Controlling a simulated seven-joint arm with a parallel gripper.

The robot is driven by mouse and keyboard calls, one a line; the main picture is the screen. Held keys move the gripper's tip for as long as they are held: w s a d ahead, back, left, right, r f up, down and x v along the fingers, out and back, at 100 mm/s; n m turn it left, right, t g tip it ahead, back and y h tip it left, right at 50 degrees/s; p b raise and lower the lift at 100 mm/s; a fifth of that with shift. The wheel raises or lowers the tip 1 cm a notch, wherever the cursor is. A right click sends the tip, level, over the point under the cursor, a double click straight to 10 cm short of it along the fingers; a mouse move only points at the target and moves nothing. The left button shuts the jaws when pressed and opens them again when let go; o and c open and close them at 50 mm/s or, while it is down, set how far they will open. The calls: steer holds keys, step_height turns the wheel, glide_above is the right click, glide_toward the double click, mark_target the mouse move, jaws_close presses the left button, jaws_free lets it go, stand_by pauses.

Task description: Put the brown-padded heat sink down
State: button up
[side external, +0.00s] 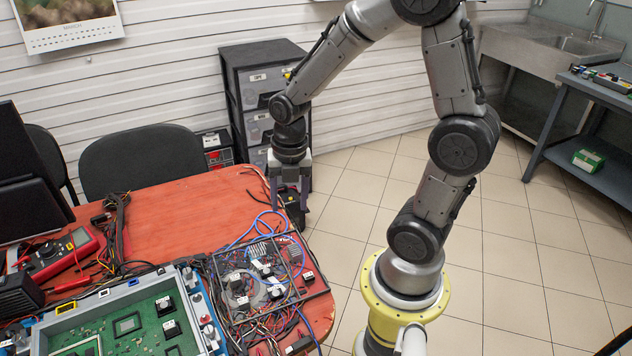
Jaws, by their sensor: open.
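My gripper (290,207) points straight down over the far right part of the red table, near its right edge. Its two fingers are apart. A dark shape shows behind and between the fingers; I cannot tell whether it is on the table or beyond it. Several small black-and-white heat-sink-like parts sit in a clear tray (322,292) at the table's right side, one of them a block (308,277) near the tray's right edge. Others sit on a green circuit board (140,322) in a grey frame. No brown pad can be made out, so I cannot tell which is the brown-padded heat sink.
Blue and red hoses and wires (268,218) lie loose around the tray. A red multimeter (62,255) and cables are at the left. The red table (180,215) has bare room in its far middle. Black chairs (140,155) and a drawer unit (258,85) stand behind.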

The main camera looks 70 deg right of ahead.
steer(key=s+a+r+m+t, duration=0.2)
steer(key=s+r+m, duration=0.3)
steer(key=m, duration=0.6)
steer(key=s+a+r+m+t, duration=0.2)
steer(key=s+a+r+m, duration=0.2)
steer(key=r+m, duration=0.5)
steer(key=s+m, duration=0.1)
steer(key=m, duration=0.2)
steer(key=shift+s+a+t, duration=0.2)
steer(key=shift+a+t, duration=0.1)
steer(key=shift+t, duration=0.1)
